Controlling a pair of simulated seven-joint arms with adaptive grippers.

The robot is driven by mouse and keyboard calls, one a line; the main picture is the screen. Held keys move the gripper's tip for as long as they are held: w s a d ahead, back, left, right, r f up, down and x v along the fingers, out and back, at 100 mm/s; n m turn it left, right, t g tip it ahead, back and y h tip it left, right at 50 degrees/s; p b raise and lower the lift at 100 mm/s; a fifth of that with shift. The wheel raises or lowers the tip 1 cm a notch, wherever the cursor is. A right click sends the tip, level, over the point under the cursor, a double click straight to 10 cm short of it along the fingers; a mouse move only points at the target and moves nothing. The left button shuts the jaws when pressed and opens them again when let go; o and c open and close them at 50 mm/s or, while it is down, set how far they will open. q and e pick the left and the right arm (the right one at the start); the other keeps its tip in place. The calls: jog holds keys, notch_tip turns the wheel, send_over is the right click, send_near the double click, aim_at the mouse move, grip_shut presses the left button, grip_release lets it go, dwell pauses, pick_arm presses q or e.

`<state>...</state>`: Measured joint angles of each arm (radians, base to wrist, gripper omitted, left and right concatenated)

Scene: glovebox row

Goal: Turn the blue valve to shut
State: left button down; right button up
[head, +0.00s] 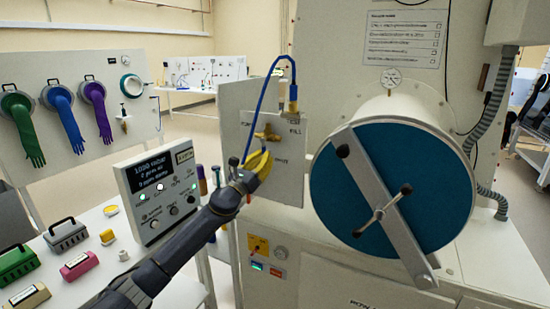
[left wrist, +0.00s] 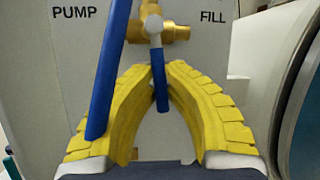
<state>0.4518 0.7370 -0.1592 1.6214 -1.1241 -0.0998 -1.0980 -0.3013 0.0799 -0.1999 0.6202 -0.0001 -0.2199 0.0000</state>
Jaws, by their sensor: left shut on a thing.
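The brass valve (head: 267,132) sits on the grey panel in the head view, and shows at the top of the left wrist view (left wrist: 165,32). Its short blue lever (left wrist: 161,85) hangs down, nearly vertical. My left gripper (head: 262,155) is in front of the panel, just below the valve body. In the left wrist view, its yellow fingers (left wrist: 158,78) meet around the blue lever and are shut on it. In the head view the fingers hide the lever. My right gripper is in neither view.
A blue hose (head: 265,88) loops from the FILL fitting (head: 293,105) down past the left finger, close to it. The round blue door (head: 375,215) with its bar and handle stands right. A control box (head: 157,190) and small cases (head: 65,234) stand on the left bench.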

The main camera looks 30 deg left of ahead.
pick_arm(q)
jog(key=shift+a+r+m+h, duration=0.2)
jog(key=shift+a+m+h, duration=0.2)
jog(key=shift+m, duration=0.5)
jog(key=c, duration=1.4)
grip_release()
jog(key=shift+f, duration=0.1)
jog(key=shift+c, duration=0.2)
jog(key=shift+d, duration=0.1)
jog(key=shift+f, duration=0.1)
jog(key=v, duration=1.2)
jog(key=shift+r, duration=0.2)
